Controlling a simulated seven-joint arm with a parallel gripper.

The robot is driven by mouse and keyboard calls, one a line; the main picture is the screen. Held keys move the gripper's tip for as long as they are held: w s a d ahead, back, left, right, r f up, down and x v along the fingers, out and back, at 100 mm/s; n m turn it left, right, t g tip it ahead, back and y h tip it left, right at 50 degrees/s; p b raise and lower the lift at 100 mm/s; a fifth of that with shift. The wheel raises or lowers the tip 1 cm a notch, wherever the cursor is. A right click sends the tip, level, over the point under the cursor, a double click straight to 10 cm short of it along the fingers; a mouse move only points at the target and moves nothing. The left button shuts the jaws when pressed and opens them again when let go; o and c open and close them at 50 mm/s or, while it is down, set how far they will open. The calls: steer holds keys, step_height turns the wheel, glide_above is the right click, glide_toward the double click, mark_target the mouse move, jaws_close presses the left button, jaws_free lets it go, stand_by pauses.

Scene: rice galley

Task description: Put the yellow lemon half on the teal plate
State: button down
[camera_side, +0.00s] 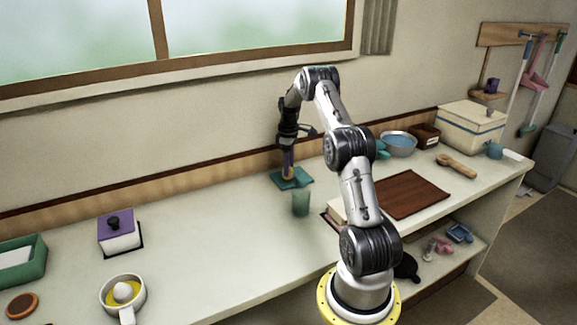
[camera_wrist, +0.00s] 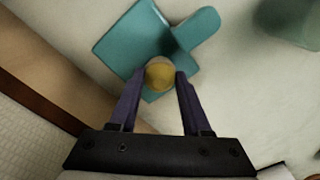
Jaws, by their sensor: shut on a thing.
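The teal plate (camera_side: 300,184) lies flat on the counter below the window; it also shows in the wrist view (camera_wrist: 118,45), square with a rounded teal piece at one side. My gripper (camera_side: 288,177) points straight down over the plate. In the wrist view my gripper (camera_wrist: 160,74) is shut on the yellow lemon half (camera_wrist: 159,75), which sits between the two purple fingertips. The lemon half overlaps the plate near its edge in that view. I cannot tell whether it touches the plate.
A translucent green cup (camera_side: 301,203) stands close in front of the plate. A brown board (camera_side: 405,194) and a blue bowl (camera_side: 398,145) lie to the right. A purple box (camera_side: 119,235) and a white juicer (camera_side: 109,296) stand at the left. The counter between is clear.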

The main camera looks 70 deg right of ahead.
steer(key=shift+f, duration=0.5)
steer(key=shift+c, duration=1.4)
jaws_free()
step_height(320, 180, up, 14)
steer(key=shift+f, duration=0.1)
